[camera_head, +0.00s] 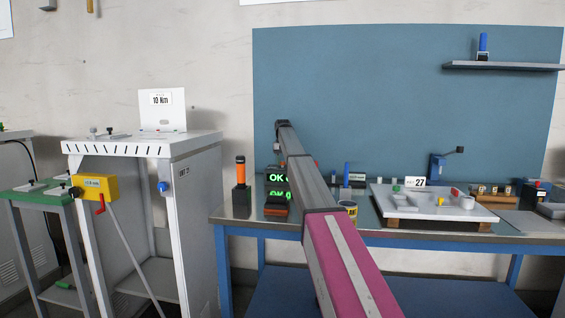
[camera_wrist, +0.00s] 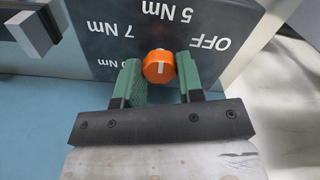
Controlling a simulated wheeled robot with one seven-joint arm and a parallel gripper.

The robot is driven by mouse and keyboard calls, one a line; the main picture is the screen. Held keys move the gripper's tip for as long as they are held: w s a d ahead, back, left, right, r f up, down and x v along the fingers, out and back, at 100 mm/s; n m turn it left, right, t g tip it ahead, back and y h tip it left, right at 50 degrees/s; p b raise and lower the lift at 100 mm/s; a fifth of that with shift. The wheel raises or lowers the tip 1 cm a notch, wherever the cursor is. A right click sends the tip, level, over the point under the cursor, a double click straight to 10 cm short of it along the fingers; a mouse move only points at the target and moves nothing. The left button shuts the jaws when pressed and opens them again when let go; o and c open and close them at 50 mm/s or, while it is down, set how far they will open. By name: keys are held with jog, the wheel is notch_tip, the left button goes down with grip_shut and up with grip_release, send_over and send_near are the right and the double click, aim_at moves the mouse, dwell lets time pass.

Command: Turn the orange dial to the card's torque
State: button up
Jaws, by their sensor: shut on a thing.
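The orange dial (camera_wrist: 158,62) sits on a dark panel (camera_wrist: 90,35) in the wrist view, between the green fingers of my gripper (camera_wrist: 161,76). My gripper is shut on it. A short white mark on the dial runs roughly up and down in the picture; I cannot tell which label it indicates. Upside-down labels around the dial read OFF, 5 Nm, 7 Nm and one partly hidden by the left finger, ending in 0 Nm. The white card (camera_head: 162,110) stands on the grey cabinet in the head view and reads 10 Nm. My arm hides the dial there.
A workbench (camera_head: 233,222) holds an orange-handled tool (camera_head: 240,172), green-lit displays (camera_head: 278,187) and a white tray (camera_head: 390,206). The grey cabinet (camera_head: 185,145) stands left, with a yellow box (camera_head: 96,188) at its front. A grey block (camera_wrist: 32,32) shows at the wrist view's upper left.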

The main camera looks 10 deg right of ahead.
jog(key=n, duration=1.1)
jog(key=shift+n, duration=0.4)
jog(key=n, duration=1.1)
jog(key=shift+n, duration=0.3)
jog(key=o, duration=0.9)
